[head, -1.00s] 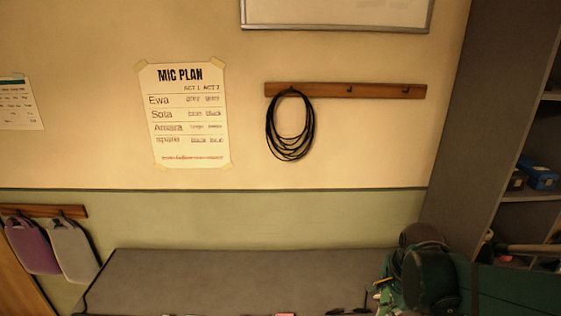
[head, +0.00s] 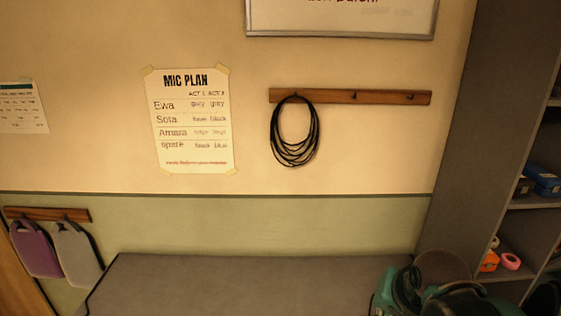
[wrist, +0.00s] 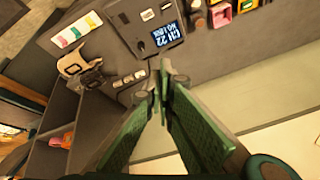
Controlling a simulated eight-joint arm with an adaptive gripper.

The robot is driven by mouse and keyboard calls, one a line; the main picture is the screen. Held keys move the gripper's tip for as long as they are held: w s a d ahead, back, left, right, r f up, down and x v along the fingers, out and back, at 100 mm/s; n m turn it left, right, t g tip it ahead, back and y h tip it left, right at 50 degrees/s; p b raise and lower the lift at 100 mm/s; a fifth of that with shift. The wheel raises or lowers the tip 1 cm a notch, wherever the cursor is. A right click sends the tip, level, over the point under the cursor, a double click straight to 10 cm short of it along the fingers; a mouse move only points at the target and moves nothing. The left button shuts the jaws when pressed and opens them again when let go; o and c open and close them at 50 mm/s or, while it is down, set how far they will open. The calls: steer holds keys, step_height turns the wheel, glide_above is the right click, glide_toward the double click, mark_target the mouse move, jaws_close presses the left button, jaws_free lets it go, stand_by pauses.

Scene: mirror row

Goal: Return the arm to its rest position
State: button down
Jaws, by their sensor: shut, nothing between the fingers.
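In the wrist view my gripper (wrist: 163,88) is shut, its two green fingers meeting with nothing between them. It hangs over a dark grey surface, its tips pointing towards a dark box with a lit display (wrist: 163,33) reading CH 22. In the head view part of my green and dark arm (head: 425,298) shows at the lower right, in front of the bench end and shelf. I cannot make out the fingertips there.
The head view shows a grey bench top (head: 240,285), a shelf unit (head: 462,150) at right, and a cable coil (head: 294,135) on a wall rail. In the wrist view, a white and black item (wrist: 80,68) and coloured tags (wrist: 76,30) lie left of the box.

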steer(key=r+n, duration=0.1)
steer(key=s+a+r+n+t, duration=0.1)
steer(key=n, duration=0.1)
steer(key=s+a+r+n+t, duration=0.1)
steer(key=n, duration=0.1)
steer(key=shift+a+r, duration=0.15)
steer(key=c, duration=3.2)
jaws_free()
